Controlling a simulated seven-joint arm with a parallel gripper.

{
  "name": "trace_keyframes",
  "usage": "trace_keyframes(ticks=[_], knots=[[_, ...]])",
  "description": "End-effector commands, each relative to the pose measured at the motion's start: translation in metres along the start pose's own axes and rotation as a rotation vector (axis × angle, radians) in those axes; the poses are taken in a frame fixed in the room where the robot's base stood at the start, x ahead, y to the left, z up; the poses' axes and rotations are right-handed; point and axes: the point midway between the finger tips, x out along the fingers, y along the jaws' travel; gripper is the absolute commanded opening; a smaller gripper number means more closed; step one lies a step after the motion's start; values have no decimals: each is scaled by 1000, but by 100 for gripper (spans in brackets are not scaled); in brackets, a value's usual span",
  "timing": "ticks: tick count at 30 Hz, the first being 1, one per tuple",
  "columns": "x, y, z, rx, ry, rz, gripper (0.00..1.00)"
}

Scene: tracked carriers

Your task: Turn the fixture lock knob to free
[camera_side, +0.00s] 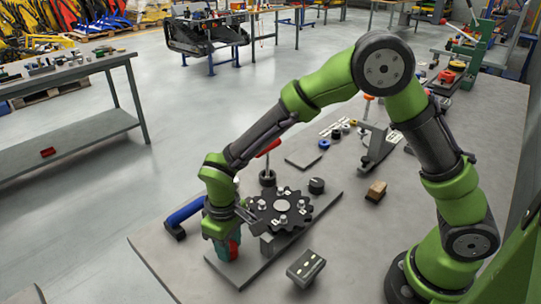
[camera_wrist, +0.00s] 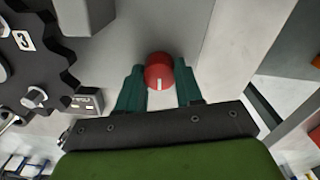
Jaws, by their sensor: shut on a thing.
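The red lock knob (camera_wrist: 158,70) sits between the two teal fingers of my gripper (camera_wrist: 159,82) in the wrist view. My gripper is shut on it. The knob's white mark points down in that picture, toward my wrist. In the side view my gripper (camera_side: 228,246) points down at the front left of the grey fixture plate (camera_side: 240,272), with a bit of the red knob (camera_side: 234,246) showing between the fingers. The black toothed wheel (camera_side: 269,204), with numbered labels and pegs, lies just right of my gripper. It also shows in the wrist view (camera_wrist: 45,70).
A small grey block (camera_side: 267,245) stands by the wheel's edge. A black knob (camera_side: 316,186) and a red-handled lever (camera_side: 267,149) stand behind. A box with lights (camera_side: 305,268) lies in front, a wooden block (camera_side: 376,191) to the right, a blue cylinder (camera_side: 185,213) to the left.

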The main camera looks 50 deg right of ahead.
Motion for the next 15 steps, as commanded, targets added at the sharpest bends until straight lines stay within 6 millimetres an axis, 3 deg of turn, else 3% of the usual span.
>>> trace_keyframes(ticks=[15], knots=[[-1,0,0,113,0,0,5]])
